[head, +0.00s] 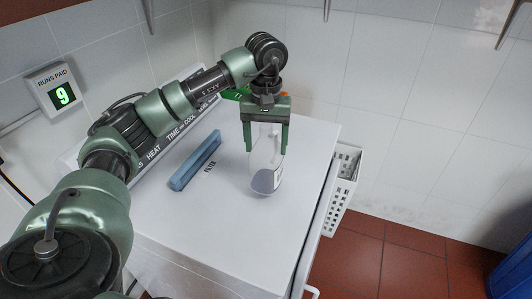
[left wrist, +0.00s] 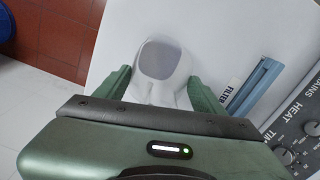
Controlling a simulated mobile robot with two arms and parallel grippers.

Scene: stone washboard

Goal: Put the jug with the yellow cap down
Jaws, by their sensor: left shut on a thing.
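My left gripper (head: 266,150) points down from above the white machine top (head: 225,235) and is shut on a pale, see-through jug (head: 265,181) with a greyish-purple layer near its base. The jug hangs upright between the fingers. Its base is at or very close to the machine top; I cannot tell whether it touches. The gripper hides the jug's upper end, and no yellow cap shows. In the left wrist view the jug (left wrist: 160,62) sits between the two green fingers of the left gripper (left wrist: 161,88). My right gripper is not in view.
A blue filter bar (head: 195,160) lies left of the jug, beside a FILTER label. A control panel (head: 150,150) runs along the back left. A white perforated basket (head: 342,188) hangs off the right edge. The machine top in front of the jug is clear.

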